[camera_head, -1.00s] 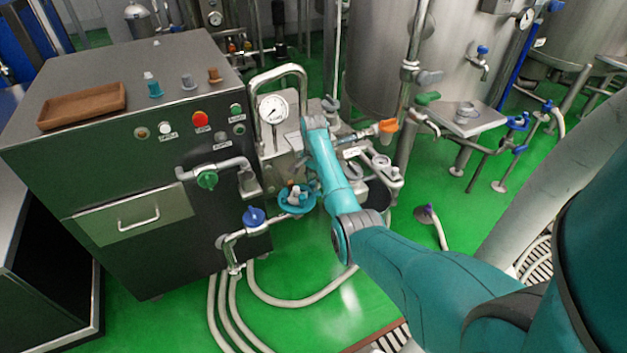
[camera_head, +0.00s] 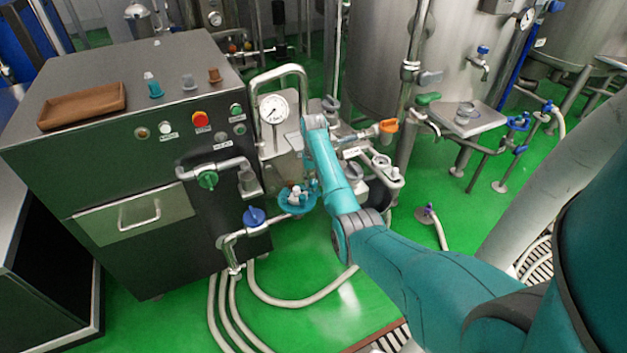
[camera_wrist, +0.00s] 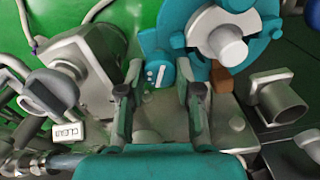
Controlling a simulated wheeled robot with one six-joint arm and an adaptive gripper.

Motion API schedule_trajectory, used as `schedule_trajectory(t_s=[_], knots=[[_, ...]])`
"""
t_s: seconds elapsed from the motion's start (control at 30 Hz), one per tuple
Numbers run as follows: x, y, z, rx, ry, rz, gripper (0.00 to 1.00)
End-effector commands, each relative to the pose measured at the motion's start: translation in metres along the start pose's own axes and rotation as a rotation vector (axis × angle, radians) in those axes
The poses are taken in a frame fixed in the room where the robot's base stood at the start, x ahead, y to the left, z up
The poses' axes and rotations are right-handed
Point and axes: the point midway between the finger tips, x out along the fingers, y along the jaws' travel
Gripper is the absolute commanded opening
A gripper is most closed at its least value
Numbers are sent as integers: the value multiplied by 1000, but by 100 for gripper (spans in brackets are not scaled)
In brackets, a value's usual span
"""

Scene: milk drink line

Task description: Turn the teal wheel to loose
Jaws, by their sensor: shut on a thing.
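The teal wheel (camera_head: 284,203) sits low on the front of the machine, partly hidden by my arm in the head view. In the wrist view the teal wheel (camera_wrist: 262,47) is at the top, with a light grey hub at its middle. My gripper (camera_wrist: 158,74) is closed around a teal knob with white marks that shows between its fingertips beside the wheel's rim. The knob seems to belong to the wheel; the join is hard to see. In the head view the fingers are hidden. I cannot read the wheel's setting.
A pressure gauge (camera_head: 273,109) and a bent pipe stand behind the wheel. A blue valve knob (camera_head: 253,216) and a green knob (camera_head: 208,180) are to its left. An orange handle (camera_head: 388,126) is right of the arm. In the wrist view, grey fittings (camera_wrist: 280,98) flank the fingers.

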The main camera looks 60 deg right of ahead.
Motion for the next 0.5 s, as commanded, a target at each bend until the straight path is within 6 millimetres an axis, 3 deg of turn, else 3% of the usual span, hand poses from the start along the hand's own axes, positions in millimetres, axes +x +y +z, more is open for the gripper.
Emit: schedule_trajectory(t_s=[0.5], knots=[[0,-1,0,-490,1,0,0]])
